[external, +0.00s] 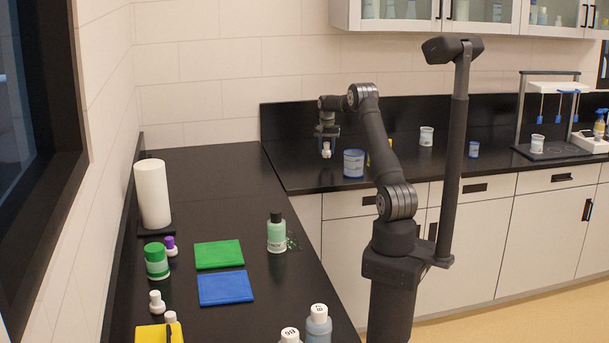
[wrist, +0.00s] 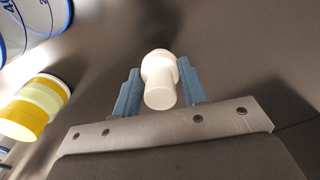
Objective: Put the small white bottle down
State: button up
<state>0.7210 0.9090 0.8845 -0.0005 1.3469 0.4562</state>
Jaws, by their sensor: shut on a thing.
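My gripper (external: 326,138) is at the far counter, pointing down, left of a blue-and-white container. It is shut on the small white bottle (external: 326,151). In the wrist view the small white bottle (wrist: 160,78) sits between the two blue-grey fingers of my gripper (wrist: 158,88). The bottle looks upright in the external view. It is close above or on the black counter (external: 295,172); I cannot tell whether its base touches.
The blue-and-white container (external: 354,163) stands just right of the bottle. A yellow item (external: 391,152) is partly hidden behind my arm; a yellow-banded container (wrist: 35,105) shows in the wrist view. A white cup (external: 426,136) stands farther right. The counter left of the bottle is clear.

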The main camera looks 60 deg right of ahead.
aim_at(326, 150)
jog(key=shift+w+f, duration=0.1)
jog(key=shift+f, duration=1.9)
jog(key=shift+f, duration=0.1)
jog(key=o, duration=1)
jog(key=shift+c, duration=0.2)
notch_tip(326, 150, up, 12)
jog(key=shift+r, duration=0.1)
jog(key=shift+f, duration=4.2)
